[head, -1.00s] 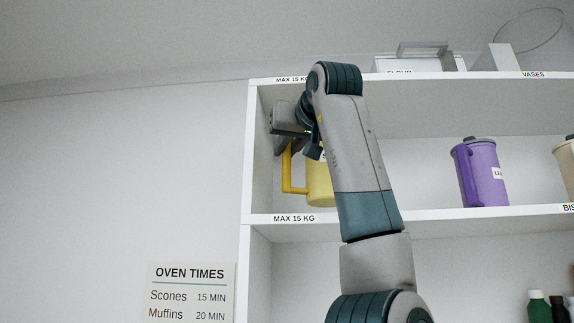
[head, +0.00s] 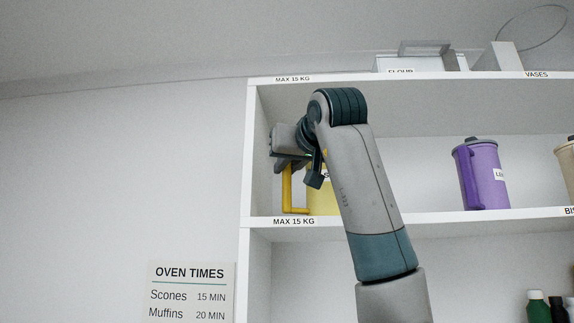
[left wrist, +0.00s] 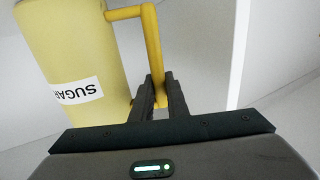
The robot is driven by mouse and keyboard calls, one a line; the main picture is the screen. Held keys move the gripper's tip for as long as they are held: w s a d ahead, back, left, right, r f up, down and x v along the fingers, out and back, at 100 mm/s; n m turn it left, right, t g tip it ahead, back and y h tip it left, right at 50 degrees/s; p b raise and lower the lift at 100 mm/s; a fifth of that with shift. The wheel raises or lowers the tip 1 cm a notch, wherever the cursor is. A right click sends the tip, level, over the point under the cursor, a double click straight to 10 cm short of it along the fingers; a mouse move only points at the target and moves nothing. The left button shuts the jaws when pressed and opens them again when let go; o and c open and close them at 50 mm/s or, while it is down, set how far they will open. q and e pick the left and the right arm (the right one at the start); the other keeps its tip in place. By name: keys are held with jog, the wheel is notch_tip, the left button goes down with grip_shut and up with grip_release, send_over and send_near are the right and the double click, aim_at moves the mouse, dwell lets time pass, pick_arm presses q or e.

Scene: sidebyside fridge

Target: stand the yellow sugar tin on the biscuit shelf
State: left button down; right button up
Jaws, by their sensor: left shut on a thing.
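The yellow sugar tin (head: 323,203) is in the left bay of the middle shelf, mostly hidden behind my left arm in the head view. Its yellow handle (head: 287,192) points left. In the left wrist view the tin (left wrist: 75,55) shows its SUGAR label upside down. My left gripper (head: 294,168) is shut on the handle, and its fingers (left wrist: 160,88) pinch it in the left wrist view. The tin's base reaches down to the shelf's front edge in the head view; I cannot tell whether it touches the board. The biscuit shelf (head: 450,216) carries a partly cut-off label starting "BIS". My right gripper is not in view.
A purple tin (head: 481,175) stands farther right on the same shelf, with a cream one (head: 567,165) at the picture's edge. The shelf's left side wall (head: 250,150) is close to my gripper. Dark bottles (head: 540,308) stand below.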

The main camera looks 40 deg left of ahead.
pick_arm(q)
jog(key=shift+f, duration=0.1)
jog(key=c, duration=1.7)
grip_release()
jog(key=shift+b+v, duration=2.7)
jog(key=shift+v, duration=3.35)
jog(key=shift+a, duration=0.1)
